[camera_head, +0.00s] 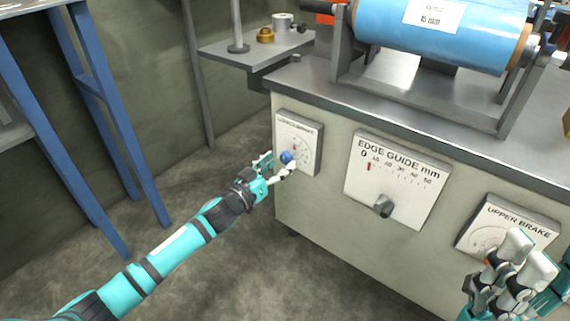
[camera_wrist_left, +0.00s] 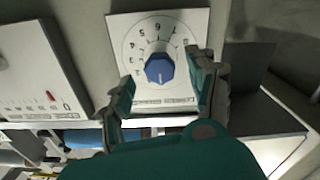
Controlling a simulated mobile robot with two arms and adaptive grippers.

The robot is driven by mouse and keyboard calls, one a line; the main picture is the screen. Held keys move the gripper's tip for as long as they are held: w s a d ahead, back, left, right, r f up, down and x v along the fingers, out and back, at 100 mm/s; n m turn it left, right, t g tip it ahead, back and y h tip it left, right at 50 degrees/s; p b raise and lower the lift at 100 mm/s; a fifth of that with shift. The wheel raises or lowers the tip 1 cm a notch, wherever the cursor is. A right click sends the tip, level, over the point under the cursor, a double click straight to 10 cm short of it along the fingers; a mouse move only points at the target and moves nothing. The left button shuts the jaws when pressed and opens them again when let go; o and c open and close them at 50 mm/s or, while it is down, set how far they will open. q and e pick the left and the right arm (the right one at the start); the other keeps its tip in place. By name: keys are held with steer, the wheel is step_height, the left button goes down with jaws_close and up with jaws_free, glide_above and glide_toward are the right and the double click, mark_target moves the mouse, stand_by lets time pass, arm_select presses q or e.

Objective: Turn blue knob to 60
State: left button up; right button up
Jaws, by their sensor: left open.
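The blue knob (camera_head: 287,157) sits on a pale dial plate (camera_head: 306,133) at the left end of the machine's front. In the left wrist view the blue knob (camera_wrist_left: 159,69) shows in front of a round scale with numerals, seen upside down. My left gripper (camera_head: 276,168) is at the knob, partly covering it in the head view. In the left wrist view its two fingers (camera_wrist_left: 164,80) are spread, one on each side of the knob. I cannot tell whether they touch it. My right gripper (camera_head: 522,268) is at the lower right, far from the knob, in front of the upper brake plate.
An edge guide plate (camera_head: 400,173) with a dark knob is right of the dial, and the upper brake plate (camera_head: 508,226) is further right. A blue roll (camera_head: 440,35) lies on the machine top. A side shelf (camera_head: 230,50) juts out at the back. Blue posts stand left.

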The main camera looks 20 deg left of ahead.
mark_target(284, 160)
arm_select(q)
steer(key=shift+b+x, duration=0.35)
steer(key=shift+x, duration=1.25)
steer(key=c, duration=1.2)
